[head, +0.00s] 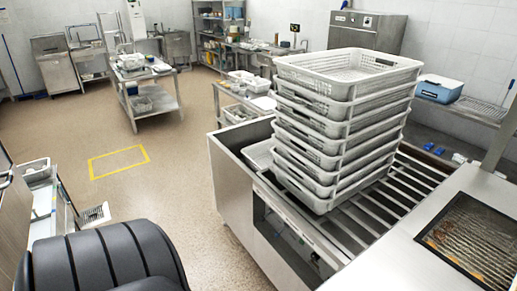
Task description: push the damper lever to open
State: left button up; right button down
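I cannot make out a damper lever in the head view. Neither my left nor my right gripper is in view. A steel unit (226,190) with a barred top stands at the centre right, and a dark recessed strip runs along its front side. Small fittings on that strip are too small to identify. At the right, a dark ribbed grille (480,240) is set into a pale metal surface (400,262).
A tall stack of grey perforated baskets (345,75) stands on the bars (395,205). A blue-lidded box (440,88) sits on the ledge behind. A steel table (150,100) stands further back. The floor around the yellow rectangle (118,162) is clear.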

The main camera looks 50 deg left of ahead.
aim_at(277, 234)
jog(key=j+u, duration=0.15)
jog(key=u, duration=1.2)
